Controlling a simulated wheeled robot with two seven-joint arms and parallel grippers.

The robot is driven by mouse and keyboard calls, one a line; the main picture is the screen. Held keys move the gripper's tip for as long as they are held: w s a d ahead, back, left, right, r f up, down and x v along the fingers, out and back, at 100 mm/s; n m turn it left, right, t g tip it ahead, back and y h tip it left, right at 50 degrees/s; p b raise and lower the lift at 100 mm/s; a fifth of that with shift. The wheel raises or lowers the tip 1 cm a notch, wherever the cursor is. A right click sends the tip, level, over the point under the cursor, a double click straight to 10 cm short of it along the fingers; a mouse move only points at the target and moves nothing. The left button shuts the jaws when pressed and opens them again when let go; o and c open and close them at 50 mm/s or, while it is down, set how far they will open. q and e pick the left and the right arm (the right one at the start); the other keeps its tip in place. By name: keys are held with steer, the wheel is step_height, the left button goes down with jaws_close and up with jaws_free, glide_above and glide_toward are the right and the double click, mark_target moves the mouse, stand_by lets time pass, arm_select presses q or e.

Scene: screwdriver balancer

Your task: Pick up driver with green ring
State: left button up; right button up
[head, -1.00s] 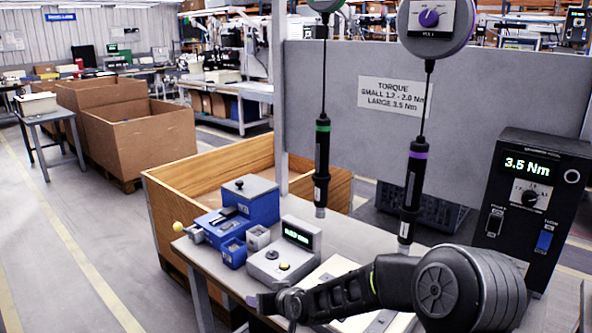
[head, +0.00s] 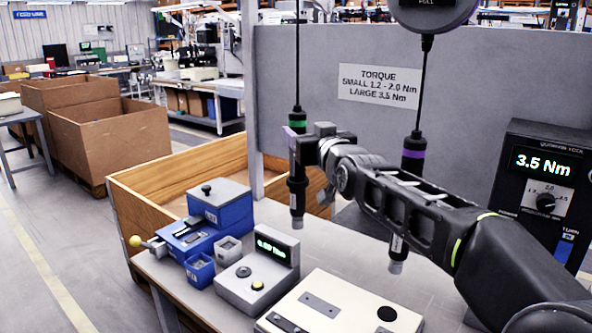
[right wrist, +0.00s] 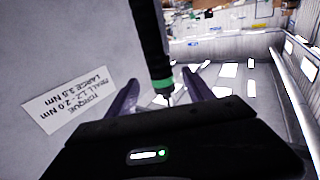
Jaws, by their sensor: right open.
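The driver with the green ring (head: 297,190) hangs upright on its cord above the bench. Its green ring shows just above my right gripper (head: 292,141), which covers part of its upper body. In the right wrist view the driver (right wrist: 150,40) appears between the two spread fingers of the right gripper (right wrist: 163,92), with its ring (right wrist: 161,82) near fingertip level. The right gripper is open; I cannot tell whether a finger touches the driver. The driver with the purple ring (head: 413,155) hangs to the right, partly behind my right arm. My left gripper is not in view.
On the bench (head: 330,255) are a blue fixture (head: 222,210), a grey box with a green display (head: 262,265) and a white plate (head: 325,308). A grey panel (head: 480,85) stands behind. A black controller reading 3.5 Nm (head: 545,190) stands at the right.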

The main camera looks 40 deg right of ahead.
steer(key=shift+s, duration=0.1)
steer(key=shift+w+d+f, duration=0.1)
steer(key=shift+w+d, duration=0.05)
steer(key=shift+w, duration=0.3)
steer(key=shift+p+x, duration=0.5)
steer(key=shift+x, duration=0.3)
steer(key=shift+w, duration=0.2)
